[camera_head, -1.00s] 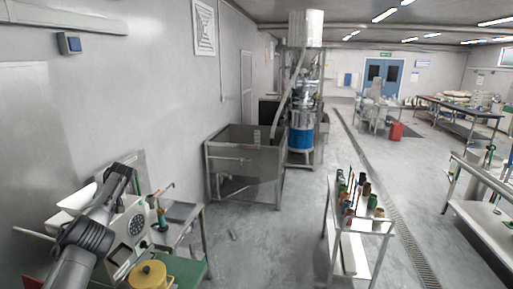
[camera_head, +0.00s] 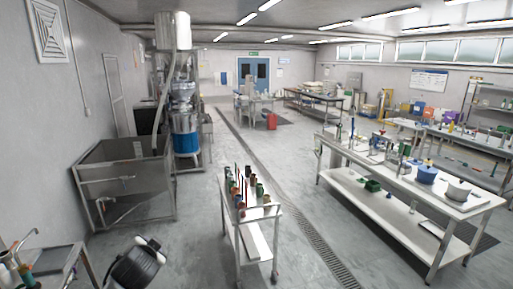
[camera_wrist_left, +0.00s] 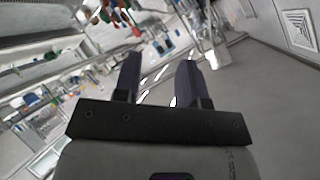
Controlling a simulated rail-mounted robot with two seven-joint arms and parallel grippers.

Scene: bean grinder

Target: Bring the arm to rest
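My left gripper (camera_wrist_left: 160,63) shows in the left wrist view with its two dark fingers apart and nothing between them. That view is tilted, with the room and benches beyond the fingers. In the head view a dark rounded part with white ends, likely a link of my left arm, shows at the lower left; the gripper itself is not seen there. My right gripper is in neither view. The white machine with a dial is outside the head view now.
A metal basin (camera_head: 122,180) stands at the left, by a tall machine with a blue drum (camera_head: 185,143). A small white trolley (camera_head: 252,217) holds several jars. A long white workbench (camera_head: 410,178) stands at the right.

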